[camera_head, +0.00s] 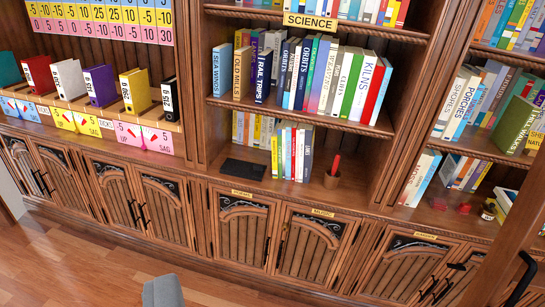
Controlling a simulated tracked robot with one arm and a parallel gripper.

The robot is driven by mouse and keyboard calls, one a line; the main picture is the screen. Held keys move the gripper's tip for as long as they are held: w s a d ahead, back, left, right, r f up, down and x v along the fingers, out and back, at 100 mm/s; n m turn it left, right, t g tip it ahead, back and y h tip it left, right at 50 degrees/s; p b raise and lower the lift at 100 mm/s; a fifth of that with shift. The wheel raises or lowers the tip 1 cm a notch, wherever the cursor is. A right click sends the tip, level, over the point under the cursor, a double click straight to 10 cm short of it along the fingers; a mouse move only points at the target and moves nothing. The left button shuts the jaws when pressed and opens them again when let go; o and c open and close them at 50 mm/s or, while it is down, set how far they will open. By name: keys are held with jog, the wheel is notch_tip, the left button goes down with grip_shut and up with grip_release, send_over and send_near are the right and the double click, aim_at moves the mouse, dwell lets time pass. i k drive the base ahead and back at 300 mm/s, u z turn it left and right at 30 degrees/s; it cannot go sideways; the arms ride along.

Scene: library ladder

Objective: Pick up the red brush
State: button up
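A thin red upright item (335,164), which looks like the red brush, stands in a small brown cup (331,180). The cup is on the lowest open shelf of the middle bookcase, to the right of a short row of books. Only the upper part of the red item shows; its lower end is hidden in the cup. I cannot make out my gripper in this view, and nothing is touching the cup or the red item.
Books (292,152) and a dark flat item (243,169) share that shelf. Closed cabinets (243,232) lie below. A dark brown post (515,250) slants at the right edge. A grey block-like shape (163,291) is cut off at the bottom. Wooden floor (80,270) shows at lower left.

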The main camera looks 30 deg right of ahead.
aim_at(336, 162)
jog(key=u, duration=0.2)
jog(key=i, duration=1.45)
jog(key=z, duration=0.65)
jog(key=i, duration=0.75)
jog(key=z, duration=0.4)
